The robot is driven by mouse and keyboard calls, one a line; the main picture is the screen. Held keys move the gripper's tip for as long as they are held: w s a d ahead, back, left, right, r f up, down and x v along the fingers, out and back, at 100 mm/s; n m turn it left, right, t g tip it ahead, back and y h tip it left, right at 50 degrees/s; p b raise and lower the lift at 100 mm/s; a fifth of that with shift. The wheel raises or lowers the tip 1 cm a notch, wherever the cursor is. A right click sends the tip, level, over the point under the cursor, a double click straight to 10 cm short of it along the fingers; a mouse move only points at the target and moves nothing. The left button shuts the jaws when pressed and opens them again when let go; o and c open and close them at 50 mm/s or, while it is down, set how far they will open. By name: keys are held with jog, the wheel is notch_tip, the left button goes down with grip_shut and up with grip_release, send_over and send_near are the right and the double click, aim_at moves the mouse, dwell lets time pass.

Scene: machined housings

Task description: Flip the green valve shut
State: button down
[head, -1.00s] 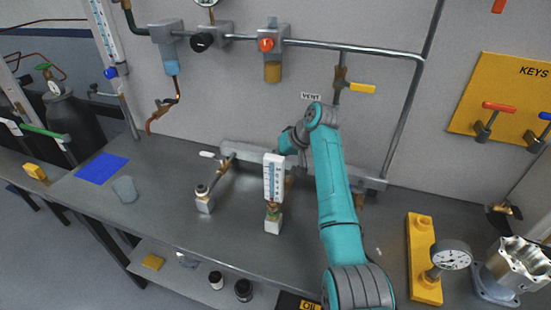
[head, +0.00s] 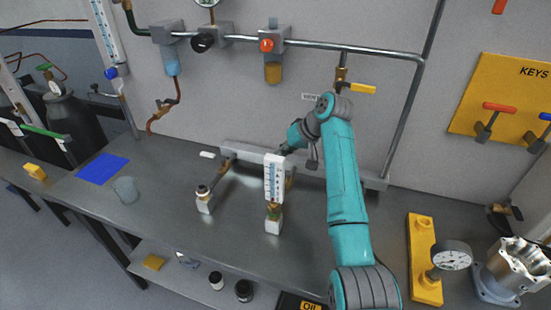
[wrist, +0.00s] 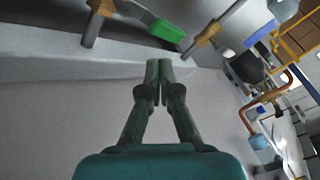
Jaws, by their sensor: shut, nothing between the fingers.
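A green valve handle (wrist: 167,30) shows at the top of the wrist view, lying slantwise between two brass pipe pieces. I cannot make it out in the head view, where the white gauge and my arm cover that part of the manifold. My gripper (wrist: 158,68) is shut and empty. Its fingertips are just below the green handle in the wrist picture and appear apart from it. In the head view my gripper (head: 286,148) is by the wall, above the grey manifold (head: 240,153) and behind the top of the white gauge (head: 274,178).
The white gauge stands upright close in front of my gripper. A white-handled valve (head: 207,155) is to its left. A yellow-handled valve (head: 362,89) hangs on the wall pipe above right.

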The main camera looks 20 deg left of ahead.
jog(key=v, duration=0.7)
jog(key=shift+d+r, duration=0.2)
jog(key=shift+r, duration=0.1)
jog(key=shift+s, duration=0.1)
